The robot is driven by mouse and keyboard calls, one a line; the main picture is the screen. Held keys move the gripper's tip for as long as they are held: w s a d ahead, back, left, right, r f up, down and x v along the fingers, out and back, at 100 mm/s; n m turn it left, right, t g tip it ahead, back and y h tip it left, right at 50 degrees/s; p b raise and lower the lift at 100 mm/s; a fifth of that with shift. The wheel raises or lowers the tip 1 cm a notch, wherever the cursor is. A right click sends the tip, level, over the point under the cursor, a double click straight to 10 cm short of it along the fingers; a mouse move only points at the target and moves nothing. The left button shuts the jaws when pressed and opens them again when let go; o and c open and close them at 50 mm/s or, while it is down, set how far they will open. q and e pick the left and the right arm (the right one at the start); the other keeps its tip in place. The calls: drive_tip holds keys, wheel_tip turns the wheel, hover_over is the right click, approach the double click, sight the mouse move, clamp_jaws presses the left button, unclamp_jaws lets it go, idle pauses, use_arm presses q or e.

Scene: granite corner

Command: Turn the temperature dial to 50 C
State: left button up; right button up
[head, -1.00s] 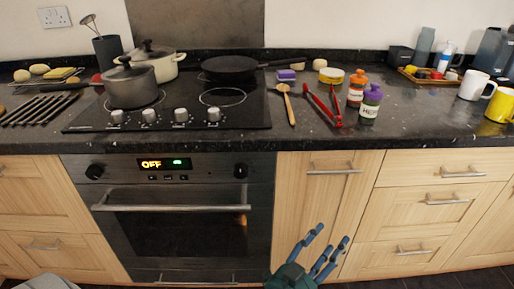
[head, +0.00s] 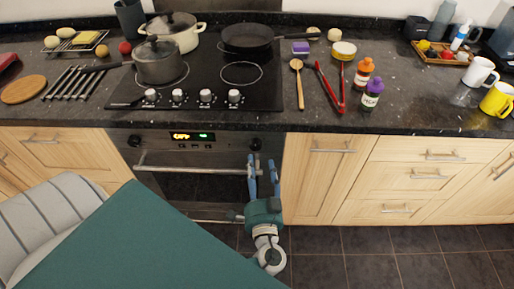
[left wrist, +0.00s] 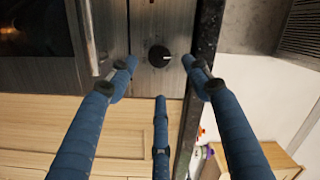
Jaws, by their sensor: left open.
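The oven (head: 185,183) stands under the hob, with a black dial at each end of its panel. The left dial (head: 134,140) is clear of my grippers. The right dial (head: 256,144) is just above my left gripper (head: 262,164), which is open and empty with its fingers pointing up. In the left wrist view the right dial (left wrist: 159,56) sits ahead, between the spread fingertips, with a pale mark on its right side; I see no finger touching it. The lit display (head: 191,136) reads OFF in yellow beside a green sign. My right gripper is not in view.
The oven handle (head: 200,170) runs across the door near my left fingers. Pots, a pan and several hob knobs sit above the oven. The tiled floor (head: 380,255) is clear on the right.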

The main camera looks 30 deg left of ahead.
sight(257, 147)
use_arm(q)
drive_tip(key=p+x, duration=0.1)
drive_tip(key=x, duration=0.5)
drive_tip(key=shift+w+a, duration=0.25)
drive_tip(key=c, duration=1.2)
